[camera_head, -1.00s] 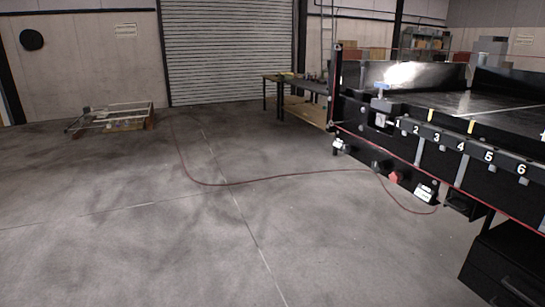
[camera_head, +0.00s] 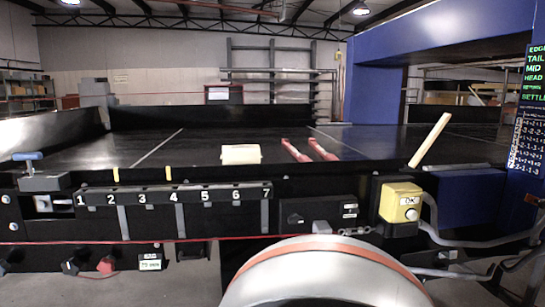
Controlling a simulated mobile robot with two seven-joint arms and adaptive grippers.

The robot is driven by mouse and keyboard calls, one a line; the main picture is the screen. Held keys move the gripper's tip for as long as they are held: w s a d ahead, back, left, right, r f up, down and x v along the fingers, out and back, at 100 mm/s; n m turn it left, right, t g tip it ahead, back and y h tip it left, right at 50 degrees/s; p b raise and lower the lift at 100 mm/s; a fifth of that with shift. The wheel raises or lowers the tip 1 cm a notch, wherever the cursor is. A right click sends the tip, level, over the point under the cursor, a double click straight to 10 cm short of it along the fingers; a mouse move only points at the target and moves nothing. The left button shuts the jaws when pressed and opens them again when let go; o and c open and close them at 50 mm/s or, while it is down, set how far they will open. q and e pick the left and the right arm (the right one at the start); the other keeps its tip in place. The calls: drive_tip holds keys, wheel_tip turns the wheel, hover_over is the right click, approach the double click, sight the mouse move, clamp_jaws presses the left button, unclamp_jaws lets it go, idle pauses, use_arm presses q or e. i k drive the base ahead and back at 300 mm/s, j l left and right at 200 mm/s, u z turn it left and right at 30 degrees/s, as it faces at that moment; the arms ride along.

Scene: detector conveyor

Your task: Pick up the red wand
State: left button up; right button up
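Two red bar-shaped things lie side by side on the dark conveyor top, a left one (camera_head: 295,150) and a right one (camera_head: 322,150). Both are slanted and look paler at their near ends. Either could be the red wand; I cannot tell which from this distance. A cream stick (camera_head: 430,140) stands tilted at the conveyor's near edge, right of them. Neither of my grippers is in view. A large white rounded part with an orange band at the bottom centre appears to be mine.
A cream block (camera_head: 240,154) lies on the conveyor (camera_head: 200,150), left of the red bars. A rail numbered 1 to 7 (camera_head: 175,196) runs along its front. A yellow box (camera_head: 401,203), a blue-handled part (camera_head: 28,158), a blue frame (camera_head: 370,95) and a text screen (camera_head: 527,110) surround it.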

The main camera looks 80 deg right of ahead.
sight(285, 142)
drive_tip(key=z, duration=1.55)
